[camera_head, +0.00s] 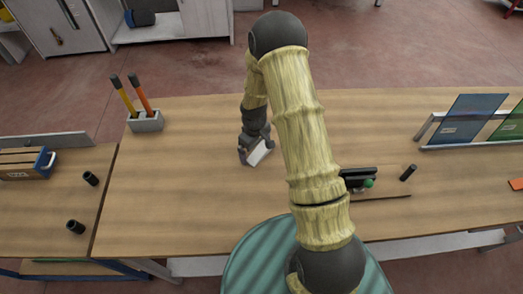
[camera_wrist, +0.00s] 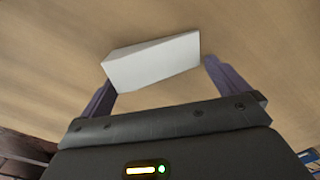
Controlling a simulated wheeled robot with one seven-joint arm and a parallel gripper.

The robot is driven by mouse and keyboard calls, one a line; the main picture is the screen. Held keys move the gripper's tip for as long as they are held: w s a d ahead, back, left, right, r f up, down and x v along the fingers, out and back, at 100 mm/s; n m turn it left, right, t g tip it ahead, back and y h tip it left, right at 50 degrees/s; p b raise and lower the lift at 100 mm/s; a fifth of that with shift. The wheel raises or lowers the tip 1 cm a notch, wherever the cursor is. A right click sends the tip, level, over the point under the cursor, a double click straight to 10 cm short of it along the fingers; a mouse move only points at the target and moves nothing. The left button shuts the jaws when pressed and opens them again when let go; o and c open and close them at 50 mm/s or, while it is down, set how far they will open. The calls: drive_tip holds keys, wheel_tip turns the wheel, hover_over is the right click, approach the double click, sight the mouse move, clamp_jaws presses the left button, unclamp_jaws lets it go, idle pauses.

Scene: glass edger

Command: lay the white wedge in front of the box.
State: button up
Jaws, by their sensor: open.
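The white wedge (camera_head: 258,154) is on or just above the wooden table, left of the middle. In the wrist view the white wedge (camera_wrist: 152,64) sits between the two fingertips of my gripper (camera_wrist: 158,78), with one finger at each end. My gripper (camera_head: 256,149) is open around it in the head view; whether the fingers touch it I cannot tell. A wooden box with blue ends (camera_head: 22,165) and a small label stands on the left table, well to the left of the wedge.
A rack with blue and green glass panes (camera_head: 470,118) is at right. The front left of the main table is clear.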

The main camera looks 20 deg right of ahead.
idle(0.3)
drive_tip(key=c, duration=0.7)
drive_tip(key=shift+s, duration=0.1)
drive_tip(key=shift+c, duration=0.6)
drive_tip(key=shift+r, duration=0.15)
drive_tip(key=shift+r, duration=0.2)
wheel_tip(320, 180, up, 9)
drive_tip(key=b, duration=0.2)
drive_tip(key=shift+r, duration=0.2)
